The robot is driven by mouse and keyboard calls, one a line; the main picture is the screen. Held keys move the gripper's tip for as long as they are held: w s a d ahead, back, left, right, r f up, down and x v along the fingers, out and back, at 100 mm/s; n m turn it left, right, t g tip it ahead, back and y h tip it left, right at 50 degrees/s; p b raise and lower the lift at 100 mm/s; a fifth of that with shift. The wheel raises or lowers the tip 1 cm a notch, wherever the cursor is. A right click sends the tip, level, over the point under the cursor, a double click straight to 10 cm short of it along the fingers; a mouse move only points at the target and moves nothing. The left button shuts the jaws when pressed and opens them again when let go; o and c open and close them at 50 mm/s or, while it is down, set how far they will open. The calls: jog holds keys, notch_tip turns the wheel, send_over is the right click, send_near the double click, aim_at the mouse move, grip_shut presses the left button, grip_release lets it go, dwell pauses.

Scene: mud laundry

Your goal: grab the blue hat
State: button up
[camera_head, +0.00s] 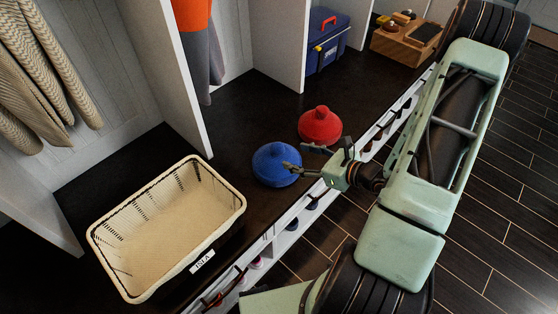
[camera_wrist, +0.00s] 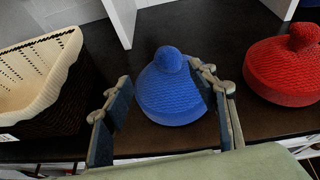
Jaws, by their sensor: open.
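The blue hat (camera_head: 275,165) is a knitted hat with a pompom, resting on the dark bench in the head view. In the wrist view the blue hat (camera_wrist: 172,92) sits ahead of and between my fingers. My gripper (camera_head: 303,160) is at the hat's right side in the head view. In the wrist view my gripper (camera_wrist: 165,100) is open, with one finger on each side of the hat. The right finger overlaps the hat's right edge; I cannot tell whether it touches. The left finger is apart from the hat.
A red knitted hat (camera_head: 320,126) stands close behind the blue one; it also shows at right in the wrist view (camera_wrist: 285,72). A labelled cream-lined basket (camera_head: 228,212) is to the left. White dividers (camera_head: 278,40), a blue toolbox (camera_head: 325,50) and a wooden box (camera_head: 395,45) stand farther back.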

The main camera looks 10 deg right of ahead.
aim_at(282, 149)
jog(key=shift+m+t, duration=0.3)
jog(key=shift+m, duration=0.2)
jog(key=w, duration=0.1)
jog(key=w+a+f, duration=0.1)
jog(key=w, duration=0.1)
jog(key=w+f+b, duration=0.1)
jog(key=shift+w+a+f, duration=0.25)
jog(key=shift+w+a, duration=0.05)
jog(key=shift+a, duration=0.05)
jog(key=shift+h, duration=0.3)
jog(key=shift+r+b+x, duration=0.2)
jog(key=shift+b+x, duration=0.35)
jog(key=shift+x, duration=2.2)
jog(key=shift+a, duration=0.2)
jog(key=shift+c, duration=0.3)
grip_shut()
